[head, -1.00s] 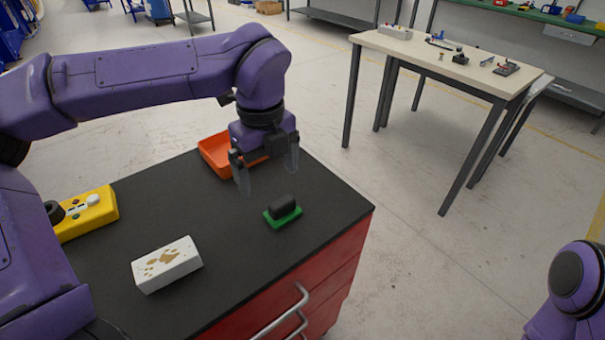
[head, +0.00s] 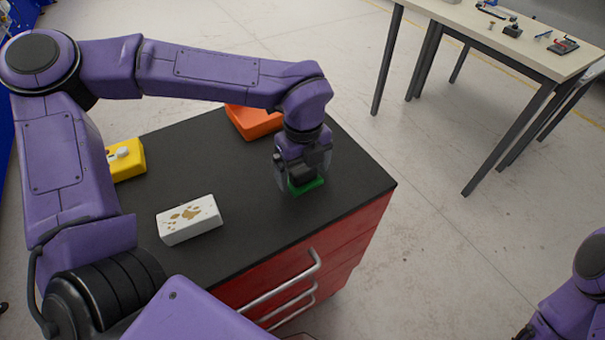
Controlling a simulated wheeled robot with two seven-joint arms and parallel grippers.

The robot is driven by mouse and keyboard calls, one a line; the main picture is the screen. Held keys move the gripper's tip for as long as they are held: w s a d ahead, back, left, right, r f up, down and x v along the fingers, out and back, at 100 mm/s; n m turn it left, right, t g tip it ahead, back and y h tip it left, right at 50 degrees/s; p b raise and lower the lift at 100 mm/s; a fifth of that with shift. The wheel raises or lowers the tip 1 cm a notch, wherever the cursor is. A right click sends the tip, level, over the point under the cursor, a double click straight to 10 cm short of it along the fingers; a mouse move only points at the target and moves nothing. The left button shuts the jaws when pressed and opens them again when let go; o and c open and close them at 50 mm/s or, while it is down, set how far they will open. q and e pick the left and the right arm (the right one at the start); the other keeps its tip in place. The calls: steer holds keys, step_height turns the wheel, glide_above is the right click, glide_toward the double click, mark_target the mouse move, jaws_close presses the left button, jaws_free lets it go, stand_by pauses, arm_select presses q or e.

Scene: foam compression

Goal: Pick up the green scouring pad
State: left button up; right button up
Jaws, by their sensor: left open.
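The green scouring pad (head: 305,187) lies on the black top of the red cabinet, near its right corner. Only its green lower part shows; the black upper part seen earlier is hidden behind my gripper. My left gripper (head: 303,182) is right over the pad, pointing down, with its open fingers around or beside it. I cannot tell whether the fingers touch the pad. My right arm shows only in part at the lower right edge, and its gripper is out of view.
A white block with brown stains (head: 189,219) lies at the front of the black top (head: 240,215). An orange tray (head: 254,121) stands behind my left gripper. A yellow box (head: 126,160) is at the left. A light table (head: 520,50) stands apart at the back right.

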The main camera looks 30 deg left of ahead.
arm_select(q)
steer(key=shift+w, duration=0.1)
steer(key=c, duration=1)
steer(key=shift+c, duration=0.2)
steer(key=shift+r, duration=0.5)
steer(key=s+r+b, duration=0.1)
steer(key=s+r, duration=0.3)
steer(key=s+r+b, duration=0.1)
steer(key=s+r, duration=0.3)
steer(key=s, duration=0.1)
steer(key=s+r+b, duration=0.2)
steer(key=s+r, duration=0.2)
steer(key=s, duration=0.1)
steer(key=shift+d, duration=0.1)
steer(key=o, duration=0.4)
steer(key=c, duration=0.3)
steer(key=shift+s, duration=0.1)
